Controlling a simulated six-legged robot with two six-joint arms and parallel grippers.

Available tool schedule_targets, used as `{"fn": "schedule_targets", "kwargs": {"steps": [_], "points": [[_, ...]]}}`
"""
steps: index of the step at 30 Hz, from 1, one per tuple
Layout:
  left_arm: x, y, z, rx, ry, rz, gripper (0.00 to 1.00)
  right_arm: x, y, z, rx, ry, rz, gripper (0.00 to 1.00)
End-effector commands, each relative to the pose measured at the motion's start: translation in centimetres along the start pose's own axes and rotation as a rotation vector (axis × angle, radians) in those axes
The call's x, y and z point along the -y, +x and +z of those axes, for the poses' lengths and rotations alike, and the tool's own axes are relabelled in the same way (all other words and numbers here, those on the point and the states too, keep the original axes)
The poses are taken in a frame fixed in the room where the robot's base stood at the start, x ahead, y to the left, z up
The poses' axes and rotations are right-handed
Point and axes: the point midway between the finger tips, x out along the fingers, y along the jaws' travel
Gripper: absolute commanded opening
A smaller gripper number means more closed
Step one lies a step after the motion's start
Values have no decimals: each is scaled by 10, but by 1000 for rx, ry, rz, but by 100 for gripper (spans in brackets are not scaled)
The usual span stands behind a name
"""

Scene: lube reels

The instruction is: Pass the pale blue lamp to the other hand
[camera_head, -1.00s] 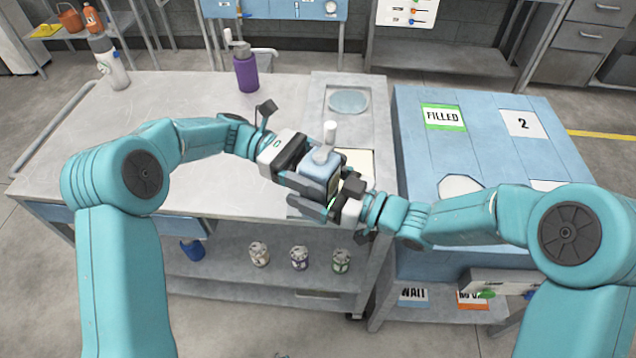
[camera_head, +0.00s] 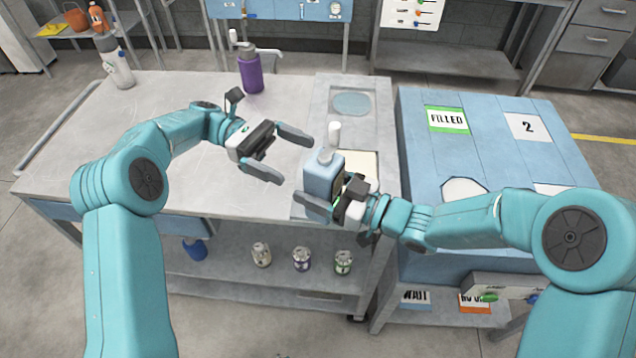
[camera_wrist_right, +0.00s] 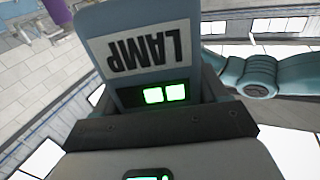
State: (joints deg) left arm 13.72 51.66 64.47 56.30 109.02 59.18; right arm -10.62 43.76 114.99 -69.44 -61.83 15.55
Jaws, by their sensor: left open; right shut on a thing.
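The pale blue lamp (camera_head: 322,177) is a boxy body with a white upright stem on top. It is held above the front right part of the grey bench. My right gripper (camera_head: 326,196) is shut on it from the lower right. In the right wrist view the lamp (camera_wrist_right: 140,50) fills the upper middle, with an upside-down LAMP label and two lit green squares. My left gripper (camera_head: 285,155) is open and empty, to the left of the lamp and apart from it, its fingers pointing toward it.
A purple pump bottle (camera_head: 250,72) stands at the back of the grey bench (camera_head: 150,130), and a white bottle (camera_head: 115,62) at its far left. A blue table (camera_head: 480,155) marked FILLED and 2 is on the right. Several small cans (camera_head: 301,258) sit on the lower shelf.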

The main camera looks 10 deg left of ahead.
Motion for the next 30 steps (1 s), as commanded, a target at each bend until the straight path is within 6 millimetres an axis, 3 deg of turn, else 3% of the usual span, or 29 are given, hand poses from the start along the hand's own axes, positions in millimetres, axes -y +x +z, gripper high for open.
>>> {"fn": "schedule_targets", "kwargs": {"steps": [3, 11, 14, 17, 21, 24, 27, 30], "points": [[-1, -20, 0, -1, 1, 2, 100, 0, 0, -1, -2, -1, 0, 19], [0, -42, -2, -8, 5, 39, 100, 0, 0, -1, -2, -1, 0, 19], [-1, -61, -10, -47, 22, 178, 100, 0, 0, -1, -2, -1, 0, 19], [6, -96, -32, -154, 47, 418, 100, 0, 0, -1, -2, -1, 0, 19], [42, -153, -77, -413, 53, 739, 100, 0, 0, -1, -2, -1, 0, 19], [79, -181, -105, -605, 29, 876, 100, 0, 0, -1, -2, -1, 0, 19], [120, -198, -130, -787, -9, 954, 100, 0, 0, -1, -2, -1, 0, 19], [153, -193, -165, -959, -47, 921, 100, 0, 0, -1, -2, -1, 0, 19]]}}
